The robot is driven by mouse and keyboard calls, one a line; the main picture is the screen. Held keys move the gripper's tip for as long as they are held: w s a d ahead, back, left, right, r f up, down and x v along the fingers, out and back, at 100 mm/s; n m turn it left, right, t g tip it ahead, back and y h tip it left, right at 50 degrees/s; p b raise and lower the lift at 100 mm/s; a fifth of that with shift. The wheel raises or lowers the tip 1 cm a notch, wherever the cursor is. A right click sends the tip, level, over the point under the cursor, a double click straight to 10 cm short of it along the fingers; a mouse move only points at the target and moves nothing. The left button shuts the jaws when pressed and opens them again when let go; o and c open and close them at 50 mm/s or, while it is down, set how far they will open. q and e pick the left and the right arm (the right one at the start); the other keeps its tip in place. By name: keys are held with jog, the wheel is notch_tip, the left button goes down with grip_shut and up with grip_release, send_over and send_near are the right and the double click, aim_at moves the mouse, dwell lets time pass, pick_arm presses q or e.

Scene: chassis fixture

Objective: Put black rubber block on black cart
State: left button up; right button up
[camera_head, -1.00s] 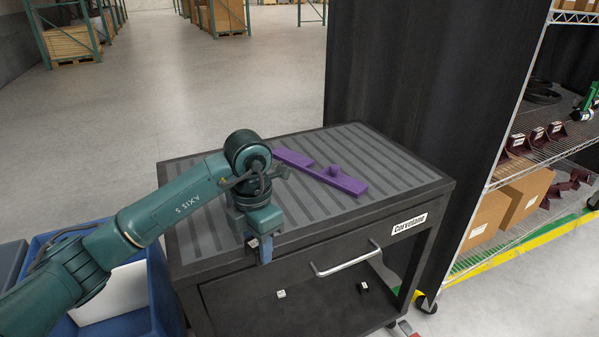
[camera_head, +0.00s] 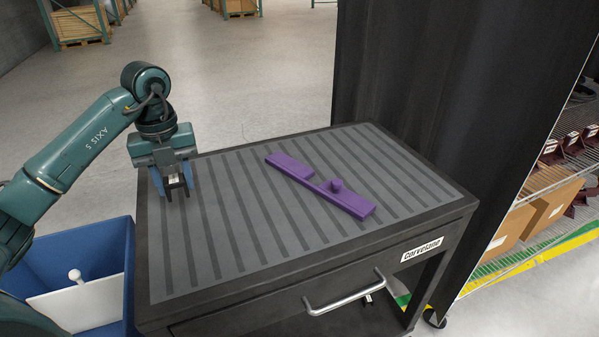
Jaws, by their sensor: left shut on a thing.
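The black cart (camera_head: 424,213) has a ribbed grey top and a front handle. My left gripper (camera_head: 177,192) points down over the far left part of the cart top. It is shut on a small dark block (camera_head: 176,182) with a pale patch, mostly hidden between the fingers; it looks like the black rubber block. I cannot tell whether the block touches the cart top. My right gripper is not in view.
A blue bin (camera_head: 115,245) stands left of the cart. A black curtain (camera_head: 430,90) and wire shelves (camera_head: 553,170) are at the right.

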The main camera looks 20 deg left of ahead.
pick_arm(q)
jog(key=shift+w+a, duration=0.1)
jog(key=shift+w, duration=0.2)
jog(key=shift+s+f, duration=0.2)
jog(key=shift+f, duration=0.1)
send_over(190, 229)
notch_tip(190, 229, down, 4)
jog(key=shift+s+f, duration=0.1)
jog(key=shift+f, duration=2.55)
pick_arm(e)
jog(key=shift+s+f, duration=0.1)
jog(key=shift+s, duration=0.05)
pick_arm(q)
jog(key=o, duration=1)
jog(key=shift+f, duration=0.15)
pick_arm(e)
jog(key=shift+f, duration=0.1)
